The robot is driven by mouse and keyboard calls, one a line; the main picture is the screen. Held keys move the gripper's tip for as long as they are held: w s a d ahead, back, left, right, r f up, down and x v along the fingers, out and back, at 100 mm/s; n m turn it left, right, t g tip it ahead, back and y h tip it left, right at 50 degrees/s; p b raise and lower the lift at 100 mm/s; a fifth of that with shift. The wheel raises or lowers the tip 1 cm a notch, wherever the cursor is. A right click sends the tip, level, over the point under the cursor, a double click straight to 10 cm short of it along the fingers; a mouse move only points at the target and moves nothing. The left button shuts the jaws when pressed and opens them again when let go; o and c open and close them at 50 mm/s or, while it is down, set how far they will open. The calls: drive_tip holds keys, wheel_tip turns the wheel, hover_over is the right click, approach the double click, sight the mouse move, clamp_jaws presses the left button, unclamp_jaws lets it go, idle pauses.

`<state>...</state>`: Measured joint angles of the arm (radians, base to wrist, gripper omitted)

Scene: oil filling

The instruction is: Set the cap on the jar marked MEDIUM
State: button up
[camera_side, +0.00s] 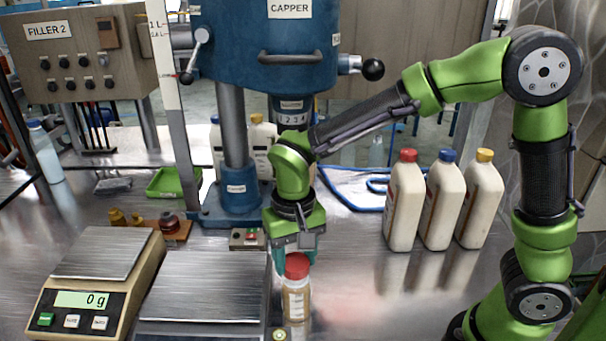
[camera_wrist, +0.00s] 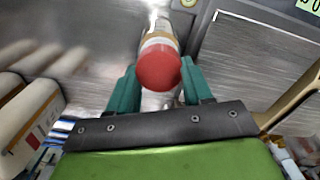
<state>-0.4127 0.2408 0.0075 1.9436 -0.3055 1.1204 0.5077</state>
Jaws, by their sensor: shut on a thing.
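A jar (camera_side: 296,303) with an amber-toned body stands upright at the front middle of the bench; its label is too small to read. A red cap (camera_side: 297,265) is at the jar's mouth, in line with it; I cannot tell whether it is seated. My gripper (camera_side: 294,258) points down over the jar, its teal fingers shut on the red cap. In the wrist view the cap (camera_wrist: 158,68) is between the fingertips, with part of the jar (camera_wrist: 160,30) showing beyond it. The cap hides the jar's mouth.
A scale (camera_side: 97,285) reading 0 g and a metal plate (camera_side: 205,290) are left of the jar. The blue capper (camera_side: 265,45) stands behind. Three white bottles (camera_side: 440,205) with red, blue and yellow caps stand right. A green tray (camera_side: 165,182) lies at back left.

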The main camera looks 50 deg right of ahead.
drive_tip(key=shift+f, duration=0.15)
drive_tip(key=o, duration=1.5)
drive_tip(key=shift+c, duration=0.2)
drive_tip(key=shift+r, duration=3)
drive_tip(key=shift+w, duration=0.1)
